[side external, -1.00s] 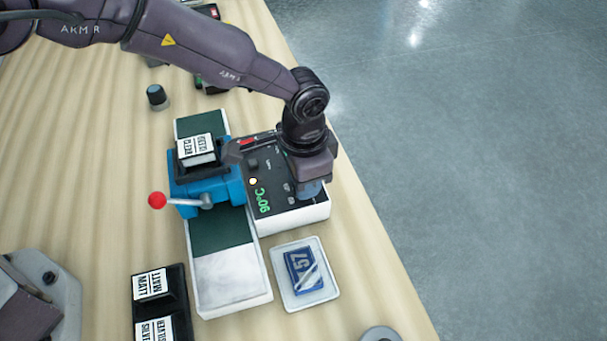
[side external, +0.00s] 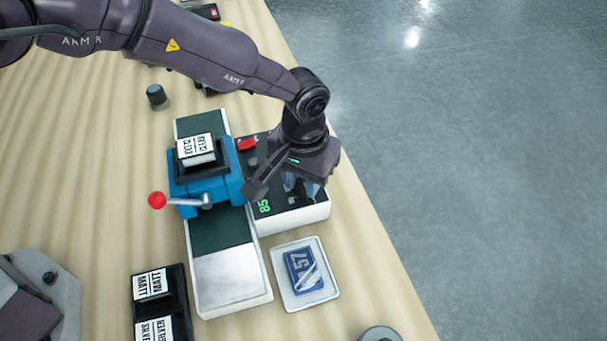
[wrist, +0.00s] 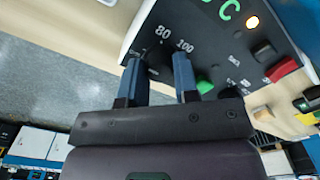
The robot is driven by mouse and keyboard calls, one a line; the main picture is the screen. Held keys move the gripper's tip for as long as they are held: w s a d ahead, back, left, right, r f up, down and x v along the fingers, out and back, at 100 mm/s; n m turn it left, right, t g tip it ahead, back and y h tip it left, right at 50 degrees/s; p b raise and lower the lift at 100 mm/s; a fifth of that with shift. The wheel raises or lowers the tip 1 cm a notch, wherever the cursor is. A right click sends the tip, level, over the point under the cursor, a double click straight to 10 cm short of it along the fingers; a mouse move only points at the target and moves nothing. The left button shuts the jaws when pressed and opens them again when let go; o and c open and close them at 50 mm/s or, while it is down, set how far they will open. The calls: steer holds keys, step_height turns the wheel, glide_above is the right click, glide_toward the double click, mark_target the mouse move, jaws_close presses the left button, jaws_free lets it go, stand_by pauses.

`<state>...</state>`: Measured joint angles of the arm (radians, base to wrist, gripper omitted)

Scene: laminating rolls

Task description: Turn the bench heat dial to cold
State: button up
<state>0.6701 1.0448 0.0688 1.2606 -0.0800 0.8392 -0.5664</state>
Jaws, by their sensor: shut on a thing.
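The bench heat control box (side external: 295,218) is white with a black top panel, right of the blue roll unit. Its green display (side external: 264,206) reads 85 in the side view. My gripper (side external: 304,190) points down at the panel, shut on the heat dial. In the wrist view its two blue fingers (wrist: 158,66) stand either side of the dial, near the printed 80 and 100. The dial is dark and mostly hidden between the fingers, so its pointer cannot be read.
A red switch (side external: 248,144) is on the panel's far end. The blue roll unit (side external: 241,176) has a crank with a red knob (side external: 157,200). A clear tray (side external: 329,294) holding a blue 57 card lies in front of the box. Open floor is at right.

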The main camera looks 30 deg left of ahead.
mark_target(304, 182)
stand_by(0.4)
steer(key=o, duration=0.9)
steer(key=shift+r, duration=0.1)
step_height(304, 182, up, 13)
steer(key=shift+f, duration=0.1)
stand_by(0.3)
